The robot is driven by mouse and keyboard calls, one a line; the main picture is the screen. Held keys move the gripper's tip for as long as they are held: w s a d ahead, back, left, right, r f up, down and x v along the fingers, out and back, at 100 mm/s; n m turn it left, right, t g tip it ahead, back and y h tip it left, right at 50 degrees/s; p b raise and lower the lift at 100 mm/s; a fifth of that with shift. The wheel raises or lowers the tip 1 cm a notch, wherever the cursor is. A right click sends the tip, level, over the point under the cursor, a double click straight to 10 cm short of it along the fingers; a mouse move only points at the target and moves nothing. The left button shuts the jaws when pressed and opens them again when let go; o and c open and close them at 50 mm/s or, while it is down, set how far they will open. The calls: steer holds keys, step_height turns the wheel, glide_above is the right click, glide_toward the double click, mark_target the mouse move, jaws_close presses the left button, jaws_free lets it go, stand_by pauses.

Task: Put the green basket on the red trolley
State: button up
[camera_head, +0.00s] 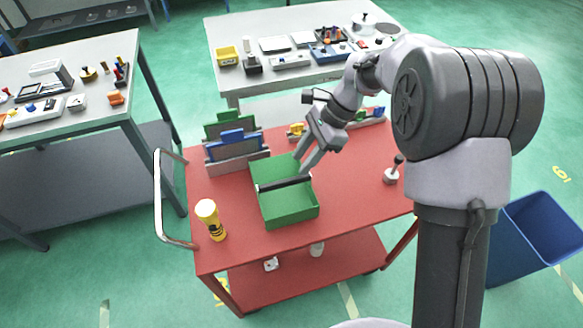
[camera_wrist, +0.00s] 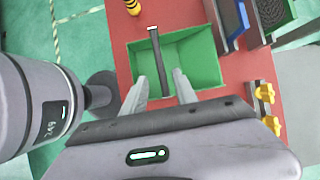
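The green basket (camera_head: 290,205) sits on the red trolley (camera_head: 350,205), near the middle of its top. It is an open box with a dark handle bar (camera_head: 283,184) across it. In the wrist view the basket (camera_wrist: 205,65) lies ahead of my gripper, and the handle (camera_wrist: 157,50) runs lengthwise between the two fingers. My gripper (camera_head: 301,164) is over the basket's far right side, close to the handle's right end. In the wrist view its fingers (camera_wrist: 160,76) are apart, with gaps beside the bar. I cannot tell the exact height of the fingertips.
A yellow torch (camera_head: 210,218) stands at the trolley's left front. Green and blue holders (camera_head: 231,138) stand behind the basket. A small grey-white piece with a dark knob (camera_head: 392,174) is at the right. Grey tables (camera_head: 80,105) stand left and behind; a blue bin (camera_head: 530,240) is right.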

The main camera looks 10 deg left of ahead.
steer(key=shift+v, duration=1.05)
steer(key=s+d+r+n+t+h, duration=0.1)
steer(key=s+d+r+n+t, duration=0.1)
steer(key=s+d+r, duration=0.4)
steer(key=s+d+r+n+t, duration=0.1)
steer(key=s+d+r+t, duration=0.1)
steer(key=d+r, duration=0.35)
steer(key=s+d+r+n+t+h, duration=0.1)
steer(key=s+d+n+t, duration=0.1)
steer(key=s, duration=0.5)
steer(key=s+d+r+n+t+h, duration=0.1)
steer(key=s+d+n+t, duration=0.1)
steer(key=s+d, duration=0.3)
steer(key=shift+s+r+t, duration=0.4)
steer(key=shift+s, duration=0.7)
